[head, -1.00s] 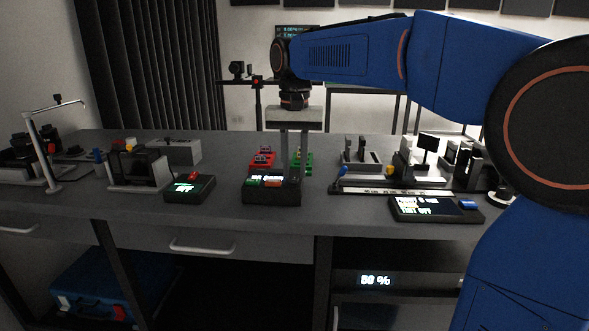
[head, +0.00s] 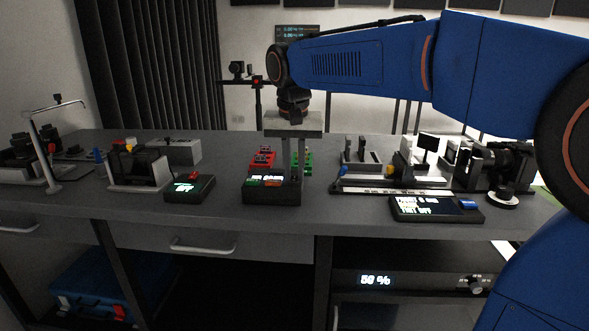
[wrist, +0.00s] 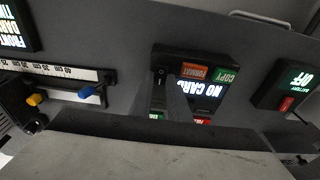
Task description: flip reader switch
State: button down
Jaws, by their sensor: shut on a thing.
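The reader (head: 271,196) is a dark box near the middle of the bench's front. In the wrist view the reader (wrist: 203,52) shows an orange FORMAT button, a green COPY button and a lit NO CARD display. Its small black switch (wrist: 161,75) is at the end beside the FORMAT button. My gripper (head: 295,178) points down at the right end of the reader. Its fingers (wrist: 170,92) are at the switch and shut on it, hiding part of it and the panel. The switch's exact position is hard to read.
Red (head: 262,158) and green (head: 302,160) holders stand close behind the reader. A small OFF box (head: 190,189) is to the left. A ruler rail (head: 385,190) and a display box (head: 436,209) are to the right. Bench surface is free between these boxes.

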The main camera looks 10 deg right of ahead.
jog(key=shift+s+a+t+h, duration=0.1)
jog(key=shift+s+t+h, duration=0.25)
jog(key=shift+t, duration=0.75)
jog(key=c, duration=2)
grip_release()
jog(key=shift+r, duration=0.1)
jog(key=v, duration=1.7)
jog(key=shift+s, duration=0.1)
